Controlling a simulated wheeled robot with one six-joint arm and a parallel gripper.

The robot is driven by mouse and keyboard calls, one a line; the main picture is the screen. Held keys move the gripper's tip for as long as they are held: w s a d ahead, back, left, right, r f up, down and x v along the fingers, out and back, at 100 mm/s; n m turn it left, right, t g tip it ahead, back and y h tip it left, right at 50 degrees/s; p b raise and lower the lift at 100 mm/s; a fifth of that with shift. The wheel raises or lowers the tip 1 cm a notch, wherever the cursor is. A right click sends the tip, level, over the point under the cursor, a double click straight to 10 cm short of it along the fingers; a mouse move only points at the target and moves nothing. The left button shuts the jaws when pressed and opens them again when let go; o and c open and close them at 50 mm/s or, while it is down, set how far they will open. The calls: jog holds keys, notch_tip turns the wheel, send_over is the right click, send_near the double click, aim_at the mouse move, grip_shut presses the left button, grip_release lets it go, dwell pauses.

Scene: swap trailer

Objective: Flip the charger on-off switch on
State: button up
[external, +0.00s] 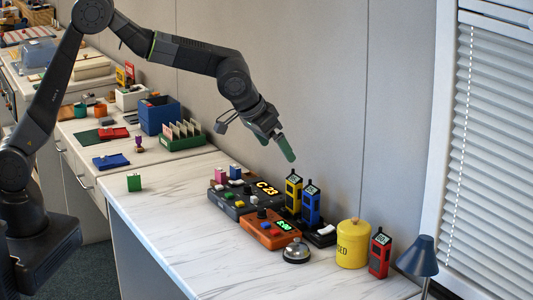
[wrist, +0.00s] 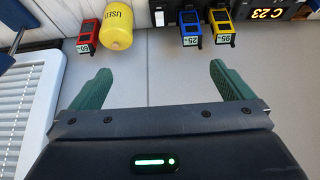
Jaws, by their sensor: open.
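The charger (external: 318,239) is a black base near the back of the marble counter, against the wall. A yellow handheld unit (external: 293,190) and a blue handheld unit (external: 311,203) stand upright in it. A white rocker-like piece (external: 326,229) on its right end looks like the switch; its position is too small to tell. The blue unit (wrist: 190,28) and the yellow unit (wrist: 222,27) also show at the top of the wrist view. My gripper (external: 278,147) is open and empty, in the air above and behind the charger, touching nothing. Its green fingers (wrist: 159,70) are spread apart.
A dark console reading C 23 (external: 264,188) and an orange box (external: 270,230) stand left of the charger. A silver bell (external: 296,251) is in front. A yellow canister (external: 352,244), red unit (external: 379,255) and blue lamp (external: 419,257) stand right.

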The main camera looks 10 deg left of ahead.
jog(key=shift+v, duration=0.8)
jog(key=shift+f, duration=0.1)
